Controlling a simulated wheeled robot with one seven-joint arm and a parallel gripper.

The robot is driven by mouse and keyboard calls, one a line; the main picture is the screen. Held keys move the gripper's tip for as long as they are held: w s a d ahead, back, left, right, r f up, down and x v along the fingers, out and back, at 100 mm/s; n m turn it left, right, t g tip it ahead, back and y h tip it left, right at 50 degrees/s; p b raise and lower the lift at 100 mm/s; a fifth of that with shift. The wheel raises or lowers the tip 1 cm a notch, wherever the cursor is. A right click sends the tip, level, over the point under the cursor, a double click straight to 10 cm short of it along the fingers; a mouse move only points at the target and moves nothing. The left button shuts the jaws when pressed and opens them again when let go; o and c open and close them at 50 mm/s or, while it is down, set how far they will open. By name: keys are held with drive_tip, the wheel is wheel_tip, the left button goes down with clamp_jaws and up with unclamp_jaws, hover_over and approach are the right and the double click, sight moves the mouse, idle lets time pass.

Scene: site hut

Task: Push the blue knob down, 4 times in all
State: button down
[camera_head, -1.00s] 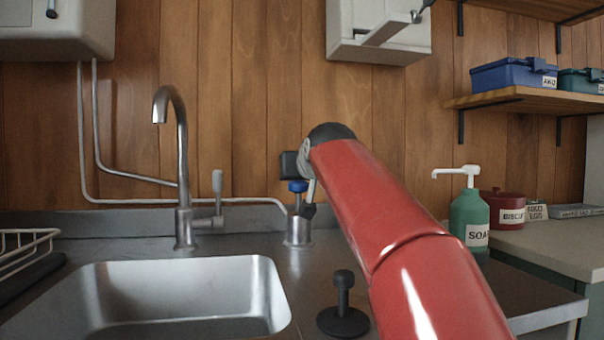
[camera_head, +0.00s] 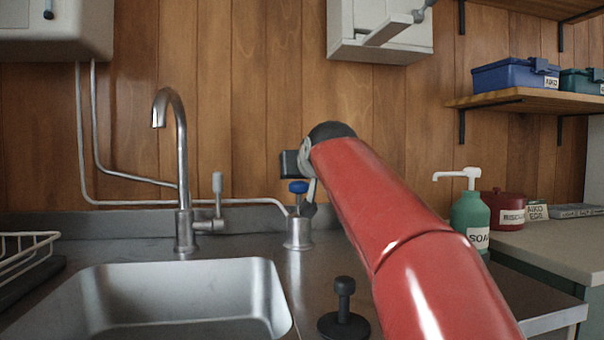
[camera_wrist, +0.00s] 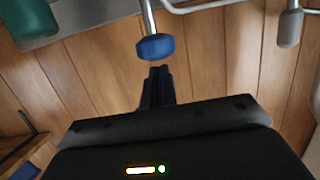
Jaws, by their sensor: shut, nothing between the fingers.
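The blue knob (camera_head: 298,186) tops a short metal post on a round silver base (camera_head: 298,232) on the steel counter, right of the tap. In the wrist view the blue knob (camera_wrist: 155,47) is just beyond my shut, empty fingertips (camera_wrist: 159,72), with a small gap seeming to lie between them.
A steel tap (camera_head: 184,170) with a side lever stands left of the knob, behind the sink (camera_head: 180,300). A black plunger-like stopper (camera_head: 343,310) stands in front. A green soap bottle (camera_head: 469,215) stands to the right. A white wall box (camera_head: 378,30) hangs above.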

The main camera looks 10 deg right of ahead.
drive_tip(key=b+v, duration=0.1)
drive_tip(key=v, duration=0.9)
drive_tip(key=shift+s, duration=0.1)
idle(0.3)
